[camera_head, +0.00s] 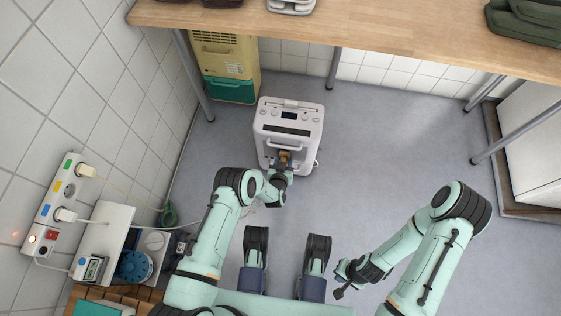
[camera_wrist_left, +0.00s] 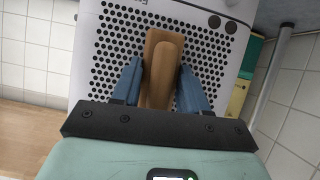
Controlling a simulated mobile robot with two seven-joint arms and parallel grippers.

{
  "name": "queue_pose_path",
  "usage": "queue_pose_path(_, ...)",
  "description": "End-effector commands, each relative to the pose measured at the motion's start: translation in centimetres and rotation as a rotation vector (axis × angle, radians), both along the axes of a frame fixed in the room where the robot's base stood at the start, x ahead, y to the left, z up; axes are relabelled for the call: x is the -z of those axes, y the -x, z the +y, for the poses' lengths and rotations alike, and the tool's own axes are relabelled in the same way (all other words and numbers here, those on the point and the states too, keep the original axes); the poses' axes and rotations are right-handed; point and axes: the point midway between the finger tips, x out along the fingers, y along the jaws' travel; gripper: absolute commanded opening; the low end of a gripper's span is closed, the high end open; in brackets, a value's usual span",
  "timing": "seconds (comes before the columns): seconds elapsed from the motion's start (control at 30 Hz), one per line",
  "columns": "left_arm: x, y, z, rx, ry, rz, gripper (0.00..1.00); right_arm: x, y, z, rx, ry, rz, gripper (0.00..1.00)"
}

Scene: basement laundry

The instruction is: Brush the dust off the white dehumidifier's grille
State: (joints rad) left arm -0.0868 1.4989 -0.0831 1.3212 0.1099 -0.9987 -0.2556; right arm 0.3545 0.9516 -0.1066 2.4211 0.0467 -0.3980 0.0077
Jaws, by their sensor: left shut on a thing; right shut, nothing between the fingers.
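The white dehumidifier (camera_head: 289,117) stands upright on the floor below the wooden table, its dark display on top. Its grille of round black holes (camera_wrist_left: 108,48) fills much of the left wrist view. My left gripper (camera_head: 283,165) is at the dehumidifier's front, shut on a wooden-handled brush (camera_wrist_left: 162,66). The brush lies in front of the grille; its bristles are hidden, so I cannot tell whether they touch. I cannot make out dust on the holes. My right gripper (camera_head: 340,288) is shut and empty, low over the floor at the lower right.
A wooden table (camera_head: 390,38) on metal legs overhangs the back. A beige unit with a green tank (camera_head: 231,90) stands behind left. A power strip (camera_head: 53,205) with plugs is on the left wall, cords trailing down. The floor at right centre is clear.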

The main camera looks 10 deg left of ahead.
Motion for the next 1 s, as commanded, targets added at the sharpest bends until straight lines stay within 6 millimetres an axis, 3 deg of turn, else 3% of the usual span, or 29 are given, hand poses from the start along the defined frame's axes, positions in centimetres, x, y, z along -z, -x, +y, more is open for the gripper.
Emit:
queue_pose_path(0.3, -0.2, 0.0, -3.0, 0.004, 0.003, -0.007, 0.00, 0.5, -0.1, 0.0, 0.000, 0.000, 0.000, 0.00)
queue_pose_path(0.57, -0.1, 0.1, -3.8, 0.002, 0.002, -0.005, 0.00, 0.7, -0.1, 0.0, 0.000, 0.000, 0.000, 0.00)
queue_pose_path(1.0, -0.1, 0.1, -7.2, 0.001, 0.002, -0.004, 0.00, 1.4, -0.3, 0.0, 0.000, 0.000, -0.001, 0.00)
